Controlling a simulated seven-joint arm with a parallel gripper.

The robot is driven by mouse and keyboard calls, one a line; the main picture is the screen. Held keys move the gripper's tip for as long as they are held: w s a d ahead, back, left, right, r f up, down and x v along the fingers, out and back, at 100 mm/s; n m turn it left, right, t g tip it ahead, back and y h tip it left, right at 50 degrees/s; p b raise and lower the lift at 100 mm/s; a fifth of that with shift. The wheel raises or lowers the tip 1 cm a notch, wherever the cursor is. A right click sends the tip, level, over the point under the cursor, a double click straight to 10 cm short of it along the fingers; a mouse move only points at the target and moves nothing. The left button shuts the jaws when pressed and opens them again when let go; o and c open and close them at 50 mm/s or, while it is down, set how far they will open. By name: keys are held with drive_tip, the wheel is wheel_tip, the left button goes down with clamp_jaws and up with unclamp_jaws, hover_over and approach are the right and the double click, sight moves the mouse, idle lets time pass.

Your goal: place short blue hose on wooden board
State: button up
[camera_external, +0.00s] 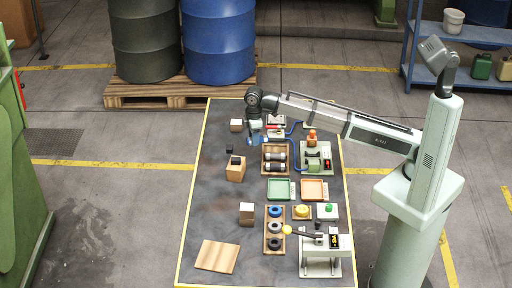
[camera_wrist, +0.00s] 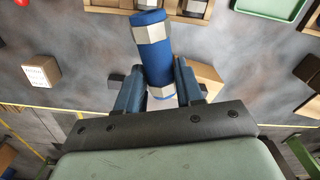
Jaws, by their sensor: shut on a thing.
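The short blue hose (camera_wrist: 155,60) has silvery faceted end fittings. In the wrist view it stands lengthwise between the two fingers of my gripper (camera_wrist: 157,78), which is shut on it. In the external view my gripper (camera_external: 254,138) hangs above the far left part of the table, and the hose is too small there to tell clearly from the fingers. The wooden board (camera_external: 217,256) lies flat at the table's near left corner, bare on top. My gripper is far from it, toward the table's far end.
A wooden block with a black piece (camera_external: 235,170) and a wooden cube (camera_external: 247,213) stand on the left side. A rack of rings (camera_external: 274,230), green tray (camera_external: 281,189), orange tray (camera_external: 314,190) and lever press (camera_external: 325,255) fill the middle and right. The left strip has free room.

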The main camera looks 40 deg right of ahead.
drive_tip(key=s+a+n, duration=0.2)
drive_tip(key=s+a, duration=0.1)
drive_tip(key=a, duration=0.5)
drive_tip(key=s+a+n, duration=0.2)
drive_tip(key=a, duration=0.6)
drive_tip(key=n, duration=1)
hover_over(217, 259)
wheel_tip(217, 259, down, 10)
drive_tip(key=shift+r, duration=0.15)
drive_tip(key=o, duration=1.1)
drive_tip(key=shift+c, duration=0.2)
wheel_tip(217, 259, up, 12)
